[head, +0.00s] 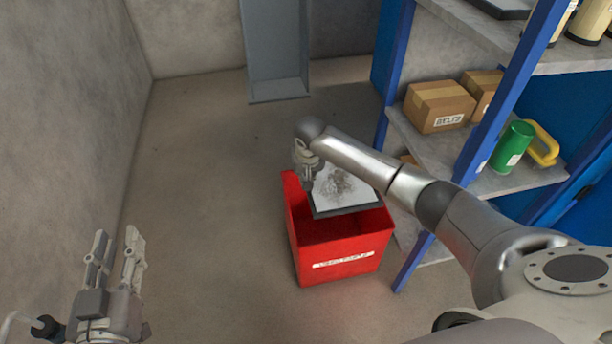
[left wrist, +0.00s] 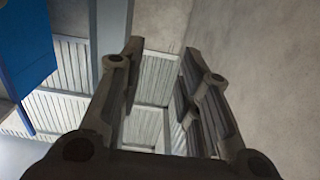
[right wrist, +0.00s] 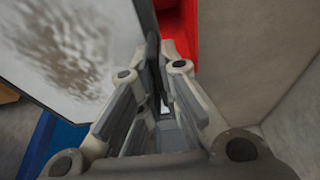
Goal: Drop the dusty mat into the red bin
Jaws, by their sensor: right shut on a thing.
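The dusty mat (head: 343,187) is a flat white panel with a dark frame and a grey-brown smudge. My right gripper (head: 307,182) is shut on its left edge and holds it above the red bin (head: 345,268). In the right wrist view the mat (right wrist: 70,50) fills the upper left, its dark edge between the fingers of my right gripper (right wrist: 160,85). Part of the red bin (right wrist: 178,28) shows beyond them. The bin stands on the floor, open at the top, with a label on its front. My left gripper (head: 115,245) is open and empty, far left of the bin.
A blue-framed shelf (head: 440,165) stands right of the bin, with cardboard boxes (head: 438,107) and a green canister (head: 512,147). A grey metal channel (head: 275,50) stands at the back wall. The floor (head: 200,190) left of the bin is clear.

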